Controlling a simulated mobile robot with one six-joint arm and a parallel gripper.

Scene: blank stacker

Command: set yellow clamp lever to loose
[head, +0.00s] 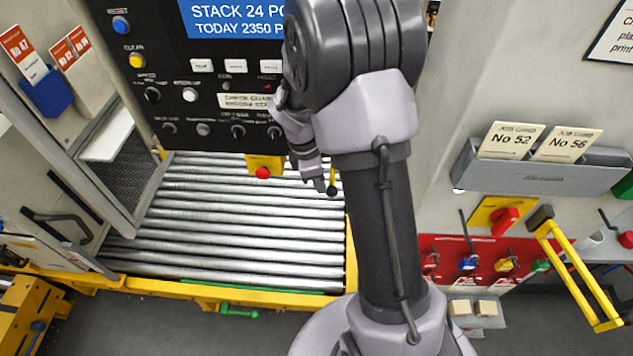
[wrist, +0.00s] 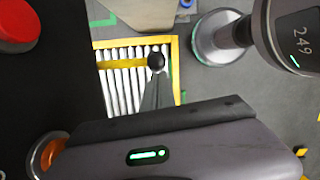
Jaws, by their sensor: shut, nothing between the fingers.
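The yellow clamp lever (head: 332,178) has a short yellow shaft with a black ball knob and hangs just below the control panel, over the roller bed. Its black knob also shows in the wrist view (wrist: 156,60), beyond the fingertips. My gripper (head: 319,183) is shut and empty, just left of the lever in the head view. In the wrist view my gripper (wrist: 155,88) points toward the knob. I cannot tell whether the fingers touch the lever. My arm hides part of the area behind it, and the lever's base is unclear.
The black control panel (head: 215,80) stands above the roller bed (head: 240,225). A yellow box with a red button (head: 263,172) is left of my gripper. A card rack (head: 545,170), a red lock board (head: 450,245) and a yellow bar handle (head: 580,265) are at right.

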